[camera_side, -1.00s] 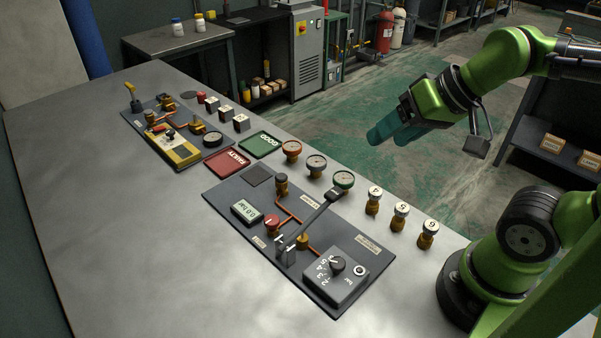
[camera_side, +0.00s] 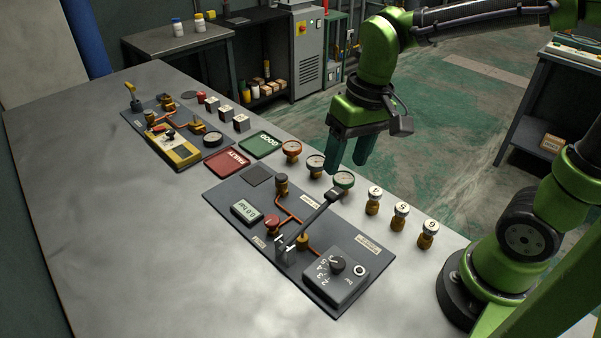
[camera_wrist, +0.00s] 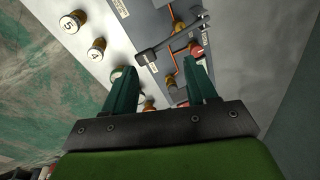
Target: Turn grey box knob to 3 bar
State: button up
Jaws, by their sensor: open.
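The grey box (camera_side: 348,284) sits at the near right end of the dark panel (camera_side: 235,208). Its black knob (camera_side: 337,263) stands on top, with a number scale beside it; I cannot tell exactly which number it points at. My gripper (camera_side: 346,170) is open and empty, pointing down above the row of gauges, behind and above the grey box. In the wrist view my gripper (camera_wrist: 163,88) has its fingers spread over the panel edge; the knob is not clearly visible there.
Gauges (camera_side: 316,165) and numbered brass fittings (camera_side: 400,215) line the table's far edge. A second panel (camera_side: 165,130) with a yellow device stands left. The near table is clear.

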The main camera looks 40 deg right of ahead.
aim_at(337, 262)
jog(key=shift+a+g, duration=2.9)
jog(key=shift+a, duration=0.15)
jog(key=x, duration=1.6)
jog(key=shift+w+d+f, duration=0.15)
jog(key=shift+w, duration=0.15)
jog(key=c, duration=1.1)
jog(key=shift+o, duration=0.2)
